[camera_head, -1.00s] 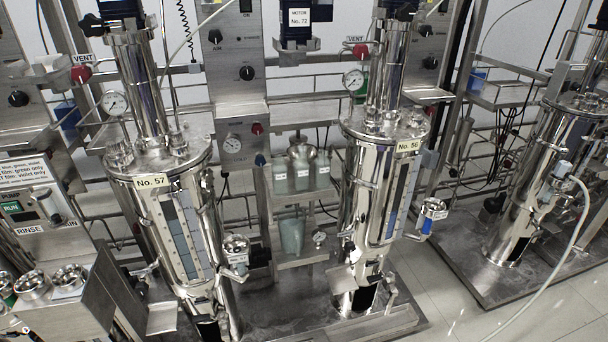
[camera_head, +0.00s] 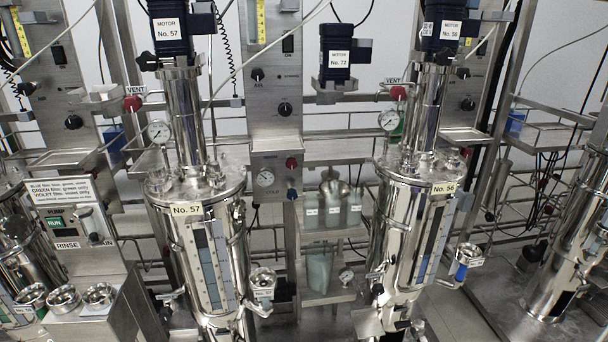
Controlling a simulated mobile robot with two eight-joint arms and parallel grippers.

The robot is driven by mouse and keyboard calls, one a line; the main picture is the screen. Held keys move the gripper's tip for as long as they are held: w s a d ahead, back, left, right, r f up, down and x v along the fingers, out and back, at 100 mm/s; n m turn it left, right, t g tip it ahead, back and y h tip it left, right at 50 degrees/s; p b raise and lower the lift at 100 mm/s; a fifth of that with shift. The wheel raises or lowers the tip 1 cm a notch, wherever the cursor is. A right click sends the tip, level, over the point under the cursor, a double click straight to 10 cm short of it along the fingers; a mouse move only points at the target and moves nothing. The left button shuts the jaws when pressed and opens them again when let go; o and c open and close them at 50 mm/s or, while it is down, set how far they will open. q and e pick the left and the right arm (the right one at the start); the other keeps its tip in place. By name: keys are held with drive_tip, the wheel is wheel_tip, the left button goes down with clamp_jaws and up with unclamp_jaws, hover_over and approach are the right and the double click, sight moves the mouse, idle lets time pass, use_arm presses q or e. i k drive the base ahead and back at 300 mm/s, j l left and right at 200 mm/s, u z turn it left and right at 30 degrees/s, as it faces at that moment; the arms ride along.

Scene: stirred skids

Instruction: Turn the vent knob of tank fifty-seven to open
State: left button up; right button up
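Tank fifty-seven (camera_head: 187,240) is a shiny steel vessel left of centre with a yellow "No. 57" label (camera_head: 187,209). A motor marked No. 57 (camera_head: 170,28) tops its column. A red vent knob (camera_head: 132,104) sits under a "VENT" sign (camera_head: 136,91), left of that column and above a round gauge (camera_head: 159,132). A second red vent knob (camera_head: 398,93) is beside tank fifty-six (camera_head: 404,240). Neither of my grippers is in view.
A pump panel (camera_head: 74,218) and a steel bench with several round cups (camera_head: 62,299) stand at the left front. Shelves with bottles (camera_head: 332,215) are between the tanks. Rails run behind. Grey floor (camera_head: 450,318) shows at the lower right.

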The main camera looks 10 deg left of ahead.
sight(132, 104)
drive_tip(key=j+u, duration=0.15)
drive_tip(key=u, duration=0.35)
drive_tip(key=j+u, duration=0.15)
drive_tip(key=u, duration=0.35)
